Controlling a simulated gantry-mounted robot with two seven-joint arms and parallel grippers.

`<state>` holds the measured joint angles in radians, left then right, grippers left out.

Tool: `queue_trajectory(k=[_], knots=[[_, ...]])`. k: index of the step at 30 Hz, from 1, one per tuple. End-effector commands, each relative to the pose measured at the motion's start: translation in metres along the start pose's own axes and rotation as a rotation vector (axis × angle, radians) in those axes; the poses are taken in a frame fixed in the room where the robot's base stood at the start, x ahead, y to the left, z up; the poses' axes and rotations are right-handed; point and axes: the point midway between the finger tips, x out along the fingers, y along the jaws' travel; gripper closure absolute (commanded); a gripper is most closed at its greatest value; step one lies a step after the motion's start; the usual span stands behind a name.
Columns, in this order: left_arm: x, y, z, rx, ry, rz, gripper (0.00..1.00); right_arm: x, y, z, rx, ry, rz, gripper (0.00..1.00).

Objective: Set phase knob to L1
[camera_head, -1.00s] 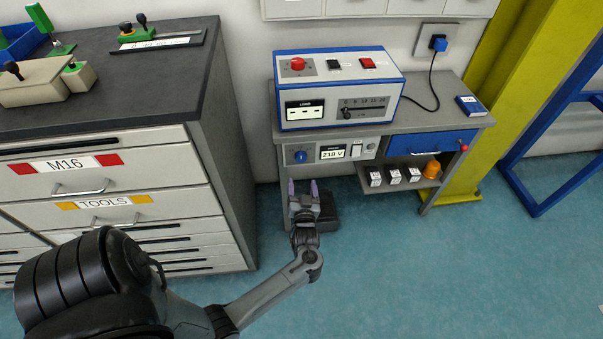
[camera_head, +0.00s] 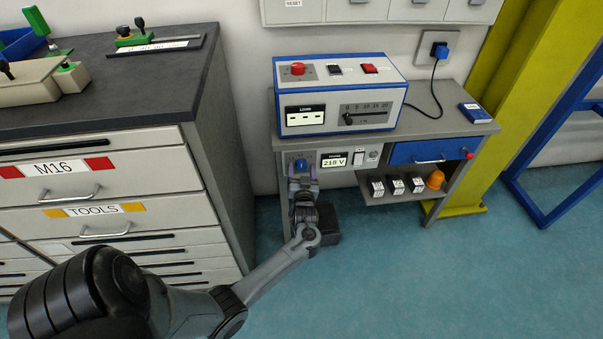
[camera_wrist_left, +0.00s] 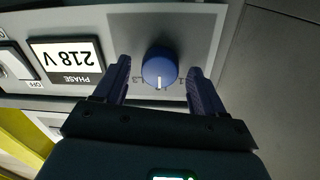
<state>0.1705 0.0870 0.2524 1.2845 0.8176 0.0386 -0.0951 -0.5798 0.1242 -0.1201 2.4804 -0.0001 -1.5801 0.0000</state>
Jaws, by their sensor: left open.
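The phase knob (camera_head: 300,164) is a round blue dial on the grey panel under the bench top, left of a display reading 218 V. In the left wrist view the knob (camera_wrist_left: 160,68) shows large and upside down, with a white pointer mark toward the gripper and small L-labels at its rim, one reading like L3. My left gripper (camera_head: 302,180) is at the panel. In the wrist view its fingers (camera_wrist_left: 160,84) stand open on either side of the knob, with a visible gap on each side. The right gripper is not in view.
A blue-and-white load box (camera_head: 338,95) stands on the bench. Right of the display (camera_head: 334,160) are a white switch (camera_head: 358,158) and a blue drawer (camera_head: 432,150). A grey drawer cabinet (camera_head: 110,190) stands close on the left. The floor (camera_head: 420,270) in front is clear.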

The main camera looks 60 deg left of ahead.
Motion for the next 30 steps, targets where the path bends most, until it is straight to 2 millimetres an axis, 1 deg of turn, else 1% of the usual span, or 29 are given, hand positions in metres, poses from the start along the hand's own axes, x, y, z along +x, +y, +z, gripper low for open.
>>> queue_trajectory(k=[9, 10, 18, 21, 30], knots=[[0.0027, -0.0004, -0.0001, 0.000, 0.000, 0.000, 0.30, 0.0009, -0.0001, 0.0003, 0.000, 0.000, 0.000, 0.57], [0.0026, -0.0004, -0.0001, 0.000, 0.000, 0.000, 0.31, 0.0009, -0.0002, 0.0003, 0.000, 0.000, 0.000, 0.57], [0.0024, -0.0003, 0.0001, 0.001, 0.000, 0.000, 0.73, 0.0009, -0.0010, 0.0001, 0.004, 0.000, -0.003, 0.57], [0.0024, -0.0002, 0.0001, 0.001, 0.000, 0.000, 0.86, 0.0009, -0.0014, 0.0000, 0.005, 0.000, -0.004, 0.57], [0.0019, 0.0000, 0.0003, -0.040, 0.002, -0.001, 0.86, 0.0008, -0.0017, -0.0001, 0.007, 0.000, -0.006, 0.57]])
